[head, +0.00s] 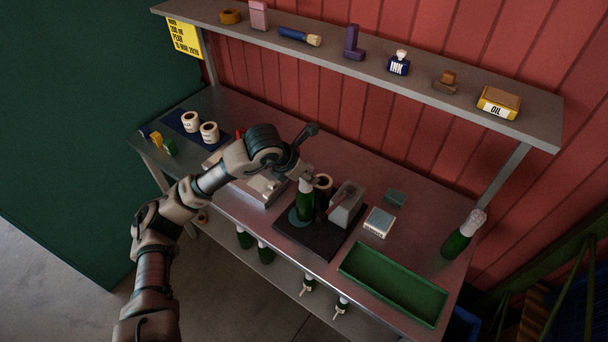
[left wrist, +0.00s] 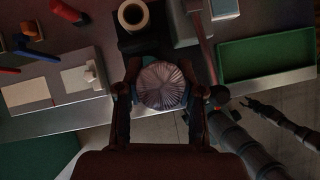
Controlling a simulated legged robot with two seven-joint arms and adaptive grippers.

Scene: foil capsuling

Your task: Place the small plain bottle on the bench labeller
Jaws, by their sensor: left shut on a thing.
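A green bottle with a pale foil-covered top (head: 305,202) is upright over the round green pad at the front left of the bench labeller (head: 290,231). Whether its base touches the pad I cannot tell. My left gripper (head: 304,178) is shut on the bottle's upper part from above. In the left wrist view the pleated foil top (left wrist: 162,86) sits between the two fingers of my left gripper (left wrist: 162,103). The labeller has a grey body (head: 347,207) and a roll behind the bottle.
A green tray (head: 393,284) lies right of the labeller, near the bench front. Another green foil-topped bottle (head: 459,240) stands at the right end. A pale device (head: 262,185) stands left of the labeller. A small labelled box (head: 379,222) is to its right. A shelf (head: 430,90) runs above.

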